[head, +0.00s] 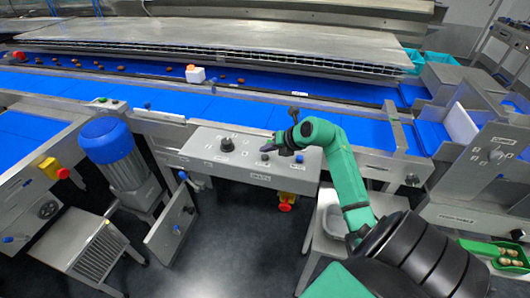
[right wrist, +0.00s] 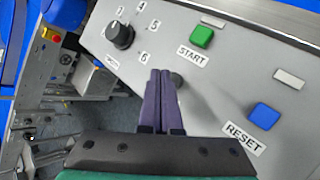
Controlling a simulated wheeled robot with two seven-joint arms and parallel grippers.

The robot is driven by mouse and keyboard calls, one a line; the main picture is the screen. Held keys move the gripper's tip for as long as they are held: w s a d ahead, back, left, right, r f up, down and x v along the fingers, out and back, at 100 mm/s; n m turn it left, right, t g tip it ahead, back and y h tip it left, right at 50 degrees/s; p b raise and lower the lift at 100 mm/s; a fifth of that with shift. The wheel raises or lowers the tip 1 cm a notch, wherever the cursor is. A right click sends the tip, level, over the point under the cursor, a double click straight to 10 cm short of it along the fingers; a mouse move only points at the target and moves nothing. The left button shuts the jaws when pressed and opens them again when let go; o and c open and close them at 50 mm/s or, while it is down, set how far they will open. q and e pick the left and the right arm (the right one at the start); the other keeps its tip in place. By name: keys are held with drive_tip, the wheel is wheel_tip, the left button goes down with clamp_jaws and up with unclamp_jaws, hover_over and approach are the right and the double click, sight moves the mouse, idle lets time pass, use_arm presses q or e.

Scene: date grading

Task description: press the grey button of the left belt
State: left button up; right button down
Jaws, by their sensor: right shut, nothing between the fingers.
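The sloped grey control panel (head: 205,163) sits at mid-picture in the head view, with a black dial (head: 227,144) on its left. The right wrist view shows this dial (right wrist: 119,35), a green START button (right wrist: 202,36) and a blue RESET button (right wrist: 263,116). A small round grey button (right wrist: 177,79) shows just right of my fingertips, partly hidden by them. My right gripper (right wrist: 160,72) is shut and empty, pointing at the panel close to this button; I cannot tell whether they touch. It also shows over the panel in the head view (head: 270,147). My left gripper is out of view.
A red stop on a yellow box (head: 286,207) hangs below the panel. A blue-capped motor (head: 106,140) stands left. A green tray (head: 480,245) of dates lies right.

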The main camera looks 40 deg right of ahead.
sight(267, 158)
wheel_tip(267, 158, up, 5)
drive_tip(key=p, duration=0.4)
idle(0.5)
idle(0.4)
